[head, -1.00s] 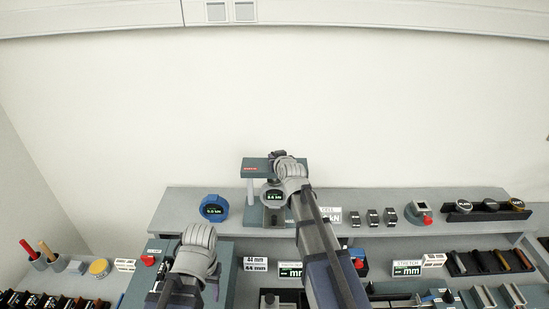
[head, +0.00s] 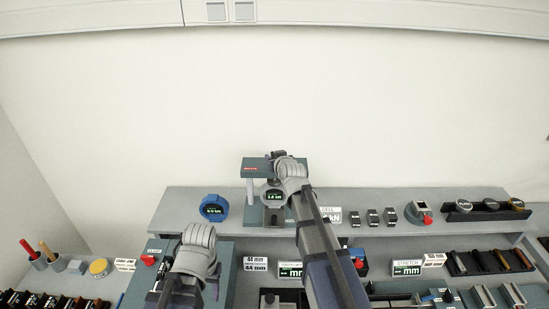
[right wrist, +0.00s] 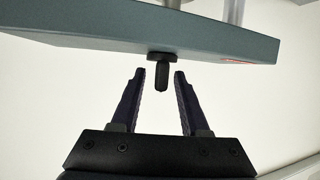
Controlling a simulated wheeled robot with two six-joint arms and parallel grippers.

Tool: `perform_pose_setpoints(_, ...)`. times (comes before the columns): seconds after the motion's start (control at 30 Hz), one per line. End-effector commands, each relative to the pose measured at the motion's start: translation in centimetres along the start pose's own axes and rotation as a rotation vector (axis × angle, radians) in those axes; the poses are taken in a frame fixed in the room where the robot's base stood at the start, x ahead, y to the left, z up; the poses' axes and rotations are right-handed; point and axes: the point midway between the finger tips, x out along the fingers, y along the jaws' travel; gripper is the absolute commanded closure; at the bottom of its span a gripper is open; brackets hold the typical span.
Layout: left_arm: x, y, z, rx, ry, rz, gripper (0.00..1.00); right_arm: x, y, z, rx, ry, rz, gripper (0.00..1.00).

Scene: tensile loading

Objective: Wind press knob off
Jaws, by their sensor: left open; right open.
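The press has a teal top plate (head: 257,167) on light posts, with a small round display (head: 275,199) below it. The display's green reading is too small to read surely. In the right wrist view the plate (right wrist: 160,35) crosses the top, and the black knob (right wrist: 162,75) sticks out from it. My right gripper (right wrist: 159,76) is open, with one finger on each side of the knob and gaps to both. In the head view my right wrist hides the knob. My left gripper (head: 172,288) is low at the left, over a teal machine, its fingers mostly hidden by my wrist.
A blue round gauge (head: 214,208) stands left of the press on the grey shelf (head: 340,215). Several small metal blocks and a black tray (head: 487,214) stand to the right. A lower bench holds signs, racks and tools.

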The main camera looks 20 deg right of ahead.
Motion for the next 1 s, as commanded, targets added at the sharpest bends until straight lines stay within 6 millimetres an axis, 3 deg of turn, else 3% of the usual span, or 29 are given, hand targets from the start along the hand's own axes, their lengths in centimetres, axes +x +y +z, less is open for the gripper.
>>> perform_pose_setpoints(0.53, -2.9, -0.3, 0.2, 0.003, -0.001, 0.000, 0.50, -7.4, 0.0, -0.1, 0.000, -0.001, 0.000, 0.55)
perform_pose_setpoints(1.0, -2.9, -0.3, 0.2, 0.003, -0.001, 0.000, 0.50, -7.7, 0.0, 0.0, 0.000, -0.001, 0.000, 0.55)
